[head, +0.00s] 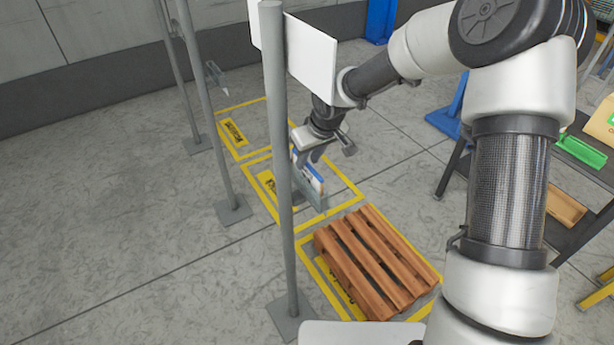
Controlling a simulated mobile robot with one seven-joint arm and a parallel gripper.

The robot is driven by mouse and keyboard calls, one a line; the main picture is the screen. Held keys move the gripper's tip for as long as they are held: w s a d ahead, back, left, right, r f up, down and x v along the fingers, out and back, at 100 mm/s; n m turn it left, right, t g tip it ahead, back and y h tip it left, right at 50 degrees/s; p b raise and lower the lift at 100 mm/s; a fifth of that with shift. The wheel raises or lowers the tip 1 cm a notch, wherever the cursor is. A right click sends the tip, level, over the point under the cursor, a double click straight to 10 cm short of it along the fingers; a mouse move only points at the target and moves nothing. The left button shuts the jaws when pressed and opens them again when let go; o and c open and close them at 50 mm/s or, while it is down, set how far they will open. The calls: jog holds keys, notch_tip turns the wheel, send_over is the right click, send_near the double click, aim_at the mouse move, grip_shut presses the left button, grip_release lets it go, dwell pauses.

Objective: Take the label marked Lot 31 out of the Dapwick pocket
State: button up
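A grey pocket (316,200) hangs at the middle post, holding upright cards (309,173) with white, blue and orange on them. No lot number is legible on the cards, so I cannot tell which is Lot 31. No name can be read on the pocket, so I cannot tell whether it is Dapwick's. My gripper (315,157) points down just above the cards, its fingers close to their top edges. The fingers are small and partly overlap the cards, so their opening and any contact are unclear.
The near grey post (277,130) stands left of the pocket, with a white board (311,55) above. Further posts stand behind it. A wooden pallet (376,262) lies in a yellow floor bay. A dark table (570,190) with a green tray is at right. Open floor lies left.

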jog(key=shift+f+b, duration=0.2)
jog(key=shift+b, duration=0.1)
dwell(0.4)
grip_shut()
